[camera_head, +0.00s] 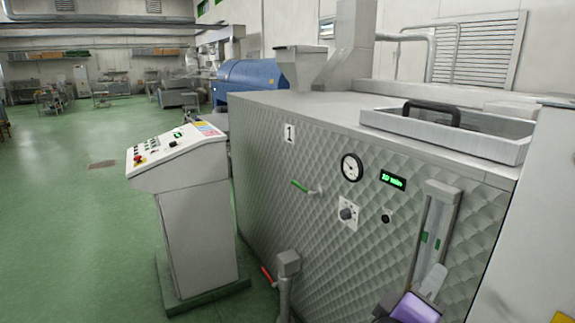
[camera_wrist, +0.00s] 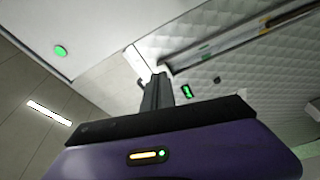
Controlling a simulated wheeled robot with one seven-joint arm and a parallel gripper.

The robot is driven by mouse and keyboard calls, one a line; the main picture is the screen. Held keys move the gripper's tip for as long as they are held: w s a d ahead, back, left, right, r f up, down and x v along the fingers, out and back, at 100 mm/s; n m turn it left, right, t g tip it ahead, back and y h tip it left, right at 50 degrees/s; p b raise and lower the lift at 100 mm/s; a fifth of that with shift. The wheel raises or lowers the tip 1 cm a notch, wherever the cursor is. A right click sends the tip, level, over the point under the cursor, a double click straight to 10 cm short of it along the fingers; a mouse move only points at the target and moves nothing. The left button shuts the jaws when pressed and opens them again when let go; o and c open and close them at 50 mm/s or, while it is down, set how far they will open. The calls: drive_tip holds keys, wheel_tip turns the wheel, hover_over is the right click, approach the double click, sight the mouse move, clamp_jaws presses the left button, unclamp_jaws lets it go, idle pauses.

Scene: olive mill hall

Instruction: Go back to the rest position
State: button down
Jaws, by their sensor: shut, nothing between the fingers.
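My gripper (camera_wrist: 157,82) shows in the wrist view as dark fingers above a purple housing. The fingers are shut with nothing between them. In the head view its purple housing (camera_head: 415,308) is at the bottom right, low in front of the quilted metal machine (camera_head: 330,225); the fingers cannot be made out clearly there. In the wrist view the machine's quilted panel (camera_wrist: 235,65) and a green-lit display (camera_wrist: 186,91) lie beyond the fingers. I cannot tell whether the gripper touches the panel.
The machine front carries a gauge (camera_head: 351,167), a green handle (camera_head: 299,187), a knob (camera_head: 347,213) and a red-handled valve (camera_head: 267,275). A tray (camera_head: 445,135) with a black handle sits on top. A control console (camera_head: 195,215) stands left. Green floor (camera_head: 70,210) is open further left.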

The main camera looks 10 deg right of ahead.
drive_tip(key=w+a+f+n+t+y, duration=0.2)
drive_tip(key=a+f+n+t+y, duration=0.2)
drive_tip(key=a+f+t+y, duration=0.3)
drive_tip(key=s+a+f+y, duration=0.6)
drive_tip(key=y, duration=0.1)
drive_tip(key=s+d+f+m+g, duration=0.1)
drive_tip(key=s+m, duration=0.3)
drive_tip(key=s, duration=0.9)
drive_tip(key=s+d+f+m+g+y, duration=0.1)
drive_tip(key=s+f+m, duration=0.2)
drive_tip(key=s, duration=1.1)
drive_tip(key=shift+s+d+f+m+g+y, duration=0.2)
drive_tip(key=shift+d+f+m+g+y, duration=0.15)
drive_tip(key=shift+f, duration=0.25)
